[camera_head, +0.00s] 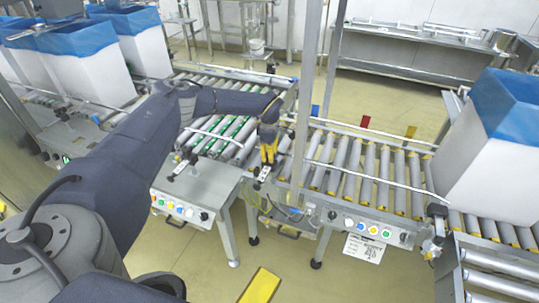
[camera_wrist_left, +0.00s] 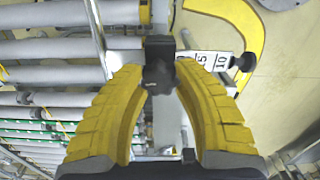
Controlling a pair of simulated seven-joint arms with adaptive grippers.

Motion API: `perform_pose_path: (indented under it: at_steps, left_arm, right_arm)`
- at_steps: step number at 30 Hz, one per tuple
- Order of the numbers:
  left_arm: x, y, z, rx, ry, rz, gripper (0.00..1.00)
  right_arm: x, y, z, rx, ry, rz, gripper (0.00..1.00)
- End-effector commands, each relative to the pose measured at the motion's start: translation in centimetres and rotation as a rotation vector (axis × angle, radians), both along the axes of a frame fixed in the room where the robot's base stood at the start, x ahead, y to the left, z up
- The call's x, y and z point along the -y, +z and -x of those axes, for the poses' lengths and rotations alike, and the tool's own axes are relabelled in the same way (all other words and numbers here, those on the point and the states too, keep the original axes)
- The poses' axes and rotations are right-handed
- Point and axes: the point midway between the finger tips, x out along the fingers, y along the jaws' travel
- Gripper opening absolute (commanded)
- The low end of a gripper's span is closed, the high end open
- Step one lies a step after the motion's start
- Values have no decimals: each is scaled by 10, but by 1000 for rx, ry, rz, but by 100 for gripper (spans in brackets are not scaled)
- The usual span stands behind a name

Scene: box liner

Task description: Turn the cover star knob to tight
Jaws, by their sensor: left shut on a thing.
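My left gripper (camera_head: 268,160) reaches down at the conveyor junction in the head view, its yellow fingers pointing toward the frame. In the left wrist view the two yellow fingers (camera_wrist_left: 160,76) are closed around a dark lobed star knob (camera_wrist_left: 159,80), one finger on each side. The knob sits below a dark block on a metal bar. In the head view the gripper hides the knob. I cannot tell from the frames how tight the knob is. My right gripper is not in view.
A white scale plate with numbers (camera_wrist_left: 219,62) and a second black knob (camera_wrist_left: 243,61) lie close to the right finger. Roller conveyors (camera_head: 365,170) run on both sides. A tall white box with blue liner (camera_head: 490,150) stands at the right. Metal posts rise near the arm.

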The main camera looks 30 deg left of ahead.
Motion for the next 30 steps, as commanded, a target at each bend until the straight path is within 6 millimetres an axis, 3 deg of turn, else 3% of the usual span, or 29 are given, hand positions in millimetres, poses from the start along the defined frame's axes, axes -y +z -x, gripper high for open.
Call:
perform_pose_path:
  at_steps: [10, 26, 27, 30]
  left_arm:
    - [0, -1, 1, -1, -118, 0, 2]
    - [0, -1, 1, -1, -137, -1, 2]
    - [0, -1, 1, -1, -137, -1, 35]
    - [0, -1, 0, -1, -136, -1, 47]
  right_arm:
    - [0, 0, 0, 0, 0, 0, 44]
    - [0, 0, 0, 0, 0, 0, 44]
    - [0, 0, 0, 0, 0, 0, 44]
    - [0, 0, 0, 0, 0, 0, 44]
